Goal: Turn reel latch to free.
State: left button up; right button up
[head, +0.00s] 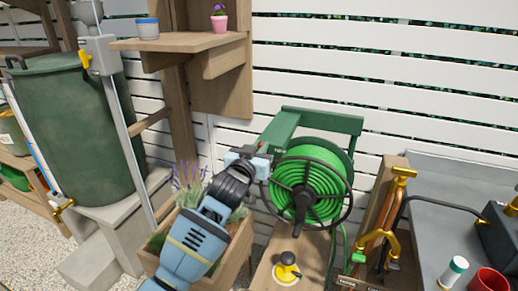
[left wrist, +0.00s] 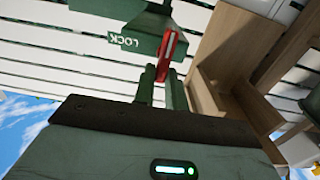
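The hose reel (head: 310,178) has a green frame and bright green hose, and it stands by the white slatted fence. In the left wrist view a red latch lever (left wrist: 170,50) stands beside a green plate marked LOCK (left wrist: 128,41), whose lettering appears upside down. My left gripper (head: 254,153) is at the left side of the reel, close to the latch. My right gripper is not in view.
A planter with lavender (head: 188,176) is beside my left arm. A wooden shelf (head: 180,41) is above it, and a green barrel (head: 75,125) is at the left. A yellow-topped device (head: 287,269) is below the reel. Brass taps (head: 400,178) and a grey counter (head: 450,190) are at the right.

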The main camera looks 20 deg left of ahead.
pick_arm(q)
grip_shut()
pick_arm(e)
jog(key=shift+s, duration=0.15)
